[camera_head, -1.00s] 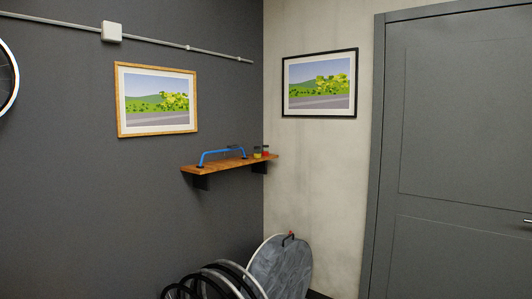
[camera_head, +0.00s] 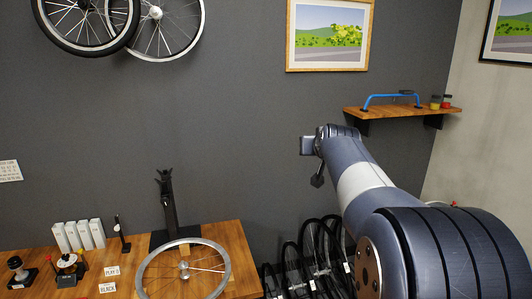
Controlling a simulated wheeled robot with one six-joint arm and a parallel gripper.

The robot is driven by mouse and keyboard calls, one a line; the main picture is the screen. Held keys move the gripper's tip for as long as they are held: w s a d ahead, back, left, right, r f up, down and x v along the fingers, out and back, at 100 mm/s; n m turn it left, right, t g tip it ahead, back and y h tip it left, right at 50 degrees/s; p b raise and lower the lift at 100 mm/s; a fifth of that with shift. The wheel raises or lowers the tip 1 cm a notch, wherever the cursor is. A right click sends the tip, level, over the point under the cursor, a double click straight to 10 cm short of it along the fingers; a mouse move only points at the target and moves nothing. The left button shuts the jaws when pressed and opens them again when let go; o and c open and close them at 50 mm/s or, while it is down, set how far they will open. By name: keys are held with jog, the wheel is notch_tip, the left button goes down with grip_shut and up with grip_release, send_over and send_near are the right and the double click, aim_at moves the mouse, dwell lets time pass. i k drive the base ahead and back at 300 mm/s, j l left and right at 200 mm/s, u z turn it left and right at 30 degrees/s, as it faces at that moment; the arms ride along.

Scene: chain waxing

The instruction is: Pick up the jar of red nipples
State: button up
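A small jar with red contents (camera_head: 446,102) stands at the right end of the wooden wall shelf (camera_head: 380,110). A jar with yellow-green contents (camera_head: 435,102) stands right beside it, to its left. Both are too small to read any label. My arm rises from the lower right, and its far end is left of and below the shelf. My gripper (camera_head: 317,181) seems to be the small dark part hanging there, well apart from the jars. Its fingers cannot be made out, so open or shut does not show.
A blue bar-shaped tool (camera_head: 392,98) lies on the shelf, left of the jars. A wooden workbench (camera_head: 245,265) at lower left carries a wheel rim (camera_head: 148,272), a black stand (camera_head: 168,205) and small items. Several wheels (camera_head: 310,255) stand on the floor beside it.

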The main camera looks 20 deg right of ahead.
aim_at(447, 102)
jog(key=i+l, duration=0.15)
jog(key=l, duration=0.45)
jog(key=i+l, duration=0.1)
jog(key=l, duration=0.5)
jog(key=i+l, duration=0.15)
jog(key=l, duration=0.45)
jog(key=i+l, duration=0.1)
jog(key=l, duration=0.5)
jog(key=i+l, duration=0.15)
jog(key=l, duration=0.45)
jog(key=i+l, duration=0.1)
jog(key=l, duration=0.5)
jog(key=i+l, duration=0.15)
jog(key=l, duration=0.45)
jog(key=i+l, duration=0.1)
jog(key=l, duration=0.5)
jog(key=i+l, duration=0.35)
jog(key=l, duration=0.15)
jog(key=i+l, duration=0.3)
jog(key=l, duration=0.15)
jog(key=z, duration=0.05)
